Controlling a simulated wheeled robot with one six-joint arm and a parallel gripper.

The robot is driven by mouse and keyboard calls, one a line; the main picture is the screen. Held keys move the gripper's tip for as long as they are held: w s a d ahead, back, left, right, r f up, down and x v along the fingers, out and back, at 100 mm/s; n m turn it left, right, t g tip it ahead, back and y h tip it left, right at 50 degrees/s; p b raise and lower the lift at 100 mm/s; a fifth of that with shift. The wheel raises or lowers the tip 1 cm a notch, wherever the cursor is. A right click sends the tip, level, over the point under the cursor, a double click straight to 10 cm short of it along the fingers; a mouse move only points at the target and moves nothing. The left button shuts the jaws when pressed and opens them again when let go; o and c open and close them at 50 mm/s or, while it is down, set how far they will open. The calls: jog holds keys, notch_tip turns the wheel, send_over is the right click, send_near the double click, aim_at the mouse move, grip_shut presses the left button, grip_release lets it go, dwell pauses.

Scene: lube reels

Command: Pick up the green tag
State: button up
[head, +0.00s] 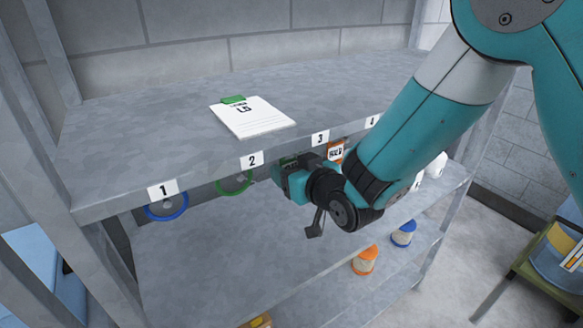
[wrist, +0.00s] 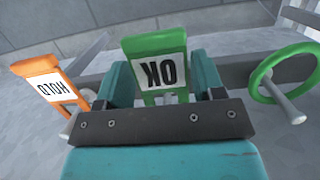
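The green tag (wrist: 158,68) reads "OK" upside down in the wrist view. It hangs in front of my gripper, its face between the two teal fingers. My gripper (wrist: 163,80) looks open, with one finger on each side of the tag; I cannot tell whether either touches it. In the head view my gripper (head: 283,178) is just under the front edge of the upper shelf, between labels 2 and 3. It hides most of the tag there.
An orange "HOLD" tag (wrist: 46,88) hangs close to the left in the wrist view. A green ring (wrist: 284,73) on a peg is at the right. A blue ring (head: 166,207) hangs under label 1. A notepad (head: 252,117) lies on the upper shelf (head: 150,130).

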jog(key=c, duration=0.5)
jog(key=shift+c, duration=0.2)
jog(key=shift+r+b, duration=0.15)
jog(key=shift+b, duration=0.3)
